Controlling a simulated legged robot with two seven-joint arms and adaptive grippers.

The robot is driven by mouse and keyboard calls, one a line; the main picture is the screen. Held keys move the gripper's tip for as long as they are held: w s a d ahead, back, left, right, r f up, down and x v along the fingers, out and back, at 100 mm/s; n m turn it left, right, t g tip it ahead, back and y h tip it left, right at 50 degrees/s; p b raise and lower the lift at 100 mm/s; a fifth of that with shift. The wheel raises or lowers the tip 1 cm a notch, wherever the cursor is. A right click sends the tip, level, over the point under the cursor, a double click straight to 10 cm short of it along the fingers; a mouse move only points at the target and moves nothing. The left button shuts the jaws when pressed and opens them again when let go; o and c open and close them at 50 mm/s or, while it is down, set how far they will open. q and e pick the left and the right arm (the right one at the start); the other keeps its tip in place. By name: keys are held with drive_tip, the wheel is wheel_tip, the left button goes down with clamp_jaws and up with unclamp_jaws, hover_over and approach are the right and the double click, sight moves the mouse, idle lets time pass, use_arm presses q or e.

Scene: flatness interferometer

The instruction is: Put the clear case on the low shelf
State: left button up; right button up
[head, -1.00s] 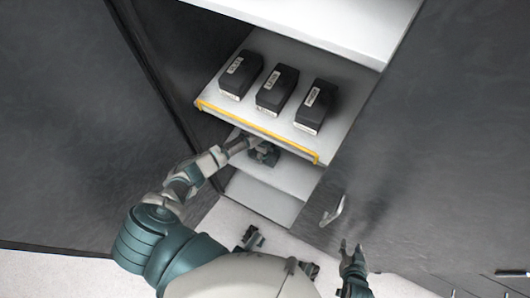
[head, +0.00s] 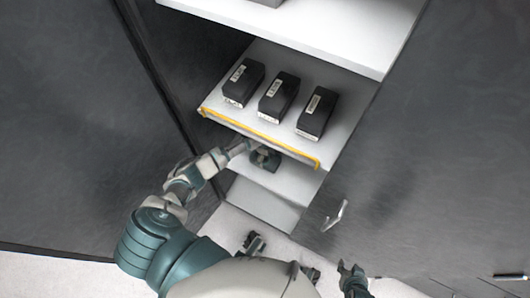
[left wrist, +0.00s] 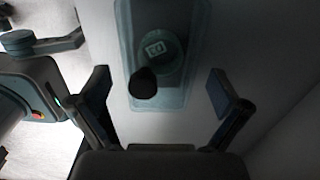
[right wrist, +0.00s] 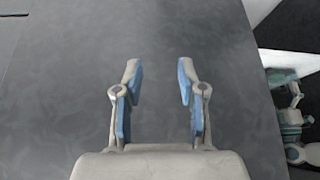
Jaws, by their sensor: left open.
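The clear case (left wrist: 128,45) is a pale, see-through box in the left wrist view, on a light surface. A dark round piece and a green part with a white label show inside its outline. My left gripper (left wrist: 162,88) is open, with a finger on each side of the case and a gap on both sides. In the head view my left gripper (head: 264,160) is over the low shelf (head: 292,184), under the yellow-edged shelf; the case cannot be made out there. My right gripper (head: 352,270) is open and empty; its fingers show in the right wrist view (right wrist: 159,72).
The yellow-edged shelf (head: 225,110) above my left gripper holds three black boxes (head: 278,97). A dark cabinet side (head: 170,90) stands left of the shelves. A dark door with a handle (head: 335,216) is on the right. Another white shelf (head: 330,35) is higher up.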

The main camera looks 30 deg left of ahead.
use_arm(q)
wheel_tip(320, 180, up, 4)
drive_tip(key=shift+p, duration=0.5)
drive_tip(key=shift+n+h, duration=0.4)
drive_tip(key=shift+n, duration=0.3)
drive_tip(key=s+d+f, duration=0.2)
drive_tip(key=s+d, duration=0.3)
drive_tip(key=shift+s+d+f, duration=0.15)
drive_tip(key=shift+s+f, duration=0.1)
drive_tip(key=shift+f, duration=0.15)
drive_tip(key=s+d+n+t, duration=0.1)
drive_tip(key=s+d+n, duration=0.35)
drive_tip(key=s, duration=0.45)
drive_tip(key=s+a+r+n+t, duration=0.1)
drive_tip(key=s+r+n, duration=0.2)
drive_tip(key=s, duration=0.4)
drive_tip(key=s+a+r+n+t, duration=0.1)
drive_tip(key=s+a+r+n, duration=0.1)
drive_tip(key=s+r+n, duration=0.2)
drive_tip(key=s+n, duration=0.2)
drive_tip(key=s, duration=0.2)
drive_tip(key=shift+r, duration=0.15)
use_arm(e)
drive_tip(key=s+g, duration=0.1)
drive_tip(key=s+d+g, duration=0.1)
drive_tip(key=s, duration=0.3)
drive_tip(key=shift+d+f+g+h, duration=0.2)
drive_tip(key=shift+d+g+h, duration=0.1)
drive_tip(key=shift+d+g, duration=0.1)
